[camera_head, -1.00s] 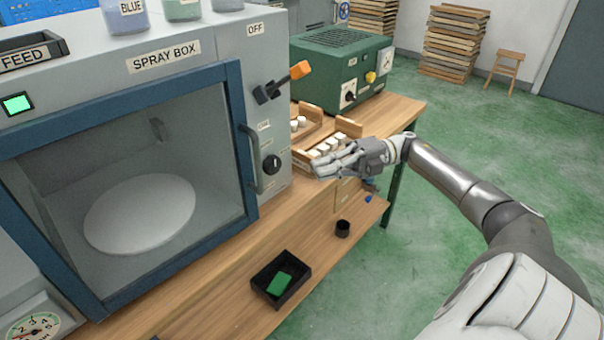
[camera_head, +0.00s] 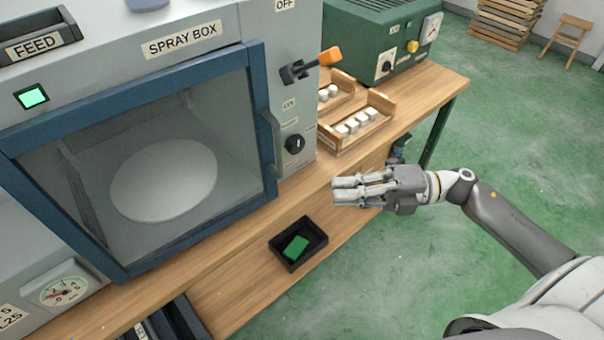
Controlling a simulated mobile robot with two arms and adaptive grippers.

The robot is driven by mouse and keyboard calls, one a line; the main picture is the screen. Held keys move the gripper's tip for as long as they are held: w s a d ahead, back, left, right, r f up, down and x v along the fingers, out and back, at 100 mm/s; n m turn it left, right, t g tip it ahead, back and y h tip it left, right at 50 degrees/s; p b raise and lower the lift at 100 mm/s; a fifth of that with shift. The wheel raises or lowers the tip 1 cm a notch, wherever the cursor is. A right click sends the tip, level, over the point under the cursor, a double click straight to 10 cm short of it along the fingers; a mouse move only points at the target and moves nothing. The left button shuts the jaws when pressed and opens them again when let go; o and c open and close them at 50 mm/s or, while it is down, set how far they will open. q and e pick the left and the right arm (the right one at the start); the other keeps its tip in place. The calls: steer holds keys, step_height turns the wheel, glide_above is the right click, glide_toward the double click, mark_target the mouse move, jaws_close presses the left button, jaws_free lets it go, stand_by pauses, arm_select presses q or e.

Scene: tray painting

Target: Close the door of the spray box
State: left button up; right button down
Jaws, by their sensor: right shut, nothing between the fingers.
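The spray box (camera_head: 215,18) is a grey cabinet at the left, labelled SPRAY BOX. Its door (camera_head: 258,105) has a thick blue frame and a clear window, with a grey upright handle (camera_head: 271,143) at its right edge. The door appears to lie over the front opening; I cannot tell whether a small gap is left. A round white plate (camera_head: 165,182) shows through the window. My right gripper (camera_head: 338,191) is shut and empty. It is to the right of the handle, apart from the door, in front of the bench. My left gripper is not in view.
A black tray (camera_head: 278,258) with a green block (camera_head: 296,247) is below the gripper on the lower shelf. Wooden racks of white pieces (camera_head: 385,111) and a green machine (camera_head: 350,40) stand right of the box. An orange-tipped lever (camera_head: 330,56) juts from the panel.

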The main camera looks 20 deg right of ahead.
steer(key=w+a+p, duration=0.2)
steer(key=w+a, duration=0.3)
steer(key=a, duration=0.2)
steer(key=shift+w, duration=0.2)
